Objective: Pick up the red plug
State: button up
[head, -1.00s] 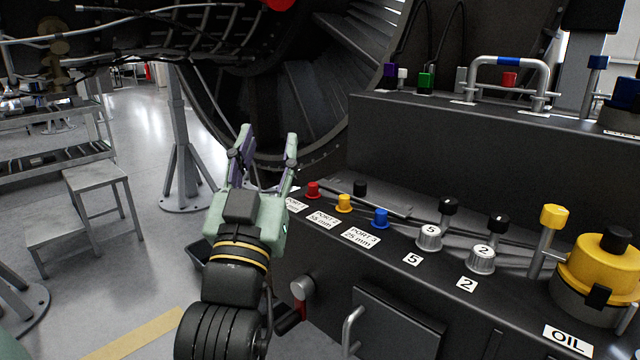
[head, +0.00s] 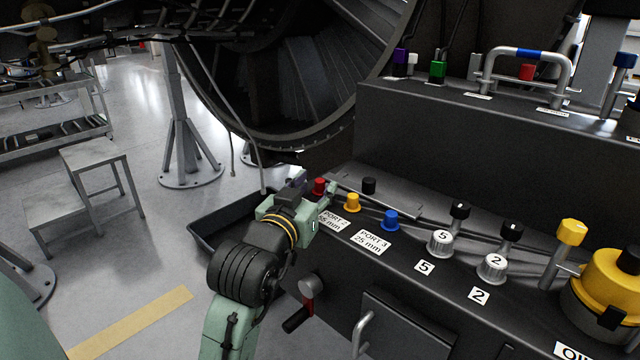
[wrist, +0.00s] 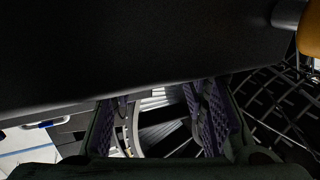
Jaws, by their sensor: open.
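A red plug (head: 319,186) stands at the left end of the cart's lower ledge, in a row with a yellow plug (head: 352,202) and a blue plug (head: 391,220). My gripper (head: 314,187) is open at that end of the ledge. In the head view the red plug shows between its two fingers; I cannot tell whether they touch it. In the wrist view the two purple finger pads (wrist: 165,118) are apart with no plug visible between them. A dark surface fills the top of that view.
Grey knobs (head: 441,240) and a yellow OIL cap (head: 612,285) are to the right. Another red piece (head: 527,72) is on the upper shelf behind a handle. A black tray (head: 215,220) lies below left.

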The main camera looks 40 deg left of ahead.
aim_at(318, 183)
jog(key=x, duration=0.3)
jog(key=shift+w+p, duration=0.2)
jog(key=shift+p, duration=0.15)
jog(key=c, duration=0.9)
